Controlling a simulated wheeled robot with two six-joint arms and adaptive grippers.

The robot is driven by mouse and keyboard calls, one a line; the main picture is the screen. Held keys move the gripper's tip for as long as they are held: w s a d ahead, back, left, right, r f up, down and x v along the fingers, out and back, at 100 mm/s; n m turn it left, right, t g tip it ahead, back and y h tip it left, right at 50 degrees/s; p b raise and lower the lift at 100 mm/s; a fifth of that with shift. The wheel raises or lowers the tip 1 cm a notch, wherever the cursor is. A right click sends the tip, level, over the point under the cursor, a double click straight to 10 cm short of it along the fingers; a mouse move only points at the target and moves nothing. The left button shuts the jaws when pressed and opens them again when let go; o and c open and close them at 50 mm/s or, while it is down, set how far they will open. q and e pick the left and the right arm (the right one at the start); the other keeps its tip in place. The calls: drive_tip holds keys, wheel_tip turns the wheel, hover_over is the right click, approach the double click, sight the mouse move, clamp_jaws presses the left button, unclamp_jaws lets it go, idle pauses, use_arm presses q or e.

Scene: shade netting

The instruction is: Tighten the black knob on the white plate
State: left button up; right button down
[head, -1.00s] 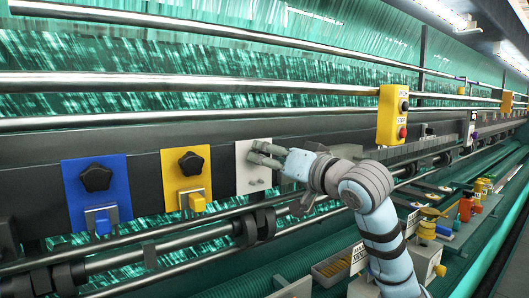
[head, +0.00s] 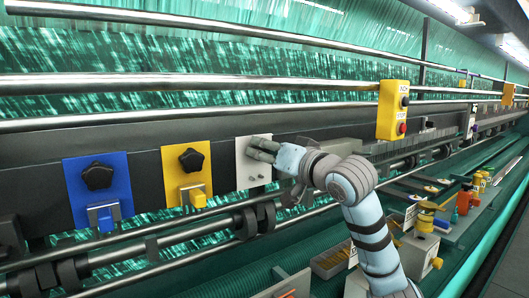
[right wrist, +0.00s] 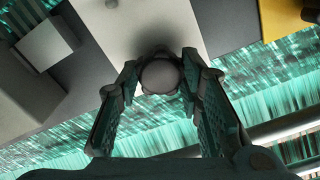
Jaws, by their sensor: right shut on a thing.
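The white plate (head: 245,178) is fixed on the dark rail, right of the yellow and blue plates. It also shows in the right wrist view (right wrist: 128,28). My right gripper (head: 254,146) reaches it from the right, fingers at its upper part. In the right wrist view my right gripper (right wrist: 160,80) has its two fingers on either side of a round, dark grey knob (right wrist: 160,76), shut on it. The knob stands in front of the plate's edge in that view. In the head view the fingers hide it. My left gripper is not in view.
A yellow plate (head: 174,162) and a blue plate (head: 72,189) carry black star knobs. A yellow button box (head: 391,105) hangs to the right. Long steel rollers (head: 200,83) cross above. A bench with small coloured parts (head: 463,203) lies at lower right.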

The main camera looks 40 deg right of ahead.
sight(264, 150)
drive_tip(key=c, duration=1.6)
unclamp_jaws()
drive_tip(key=shift+m, duration=0.3)
drive_tip(key=o, duration=0.5)
drive_tip(key=s+b, duration=0.3)
drive_tip(key=s, duration=0.2)
drive_tip(key=shift+s, duration=0.1)
drive_tip(key=o, duration=0.5)
drive_tip(key=shift+o, duration=0.2)
drive_tip(key=shift+a+f, duration=0.1)
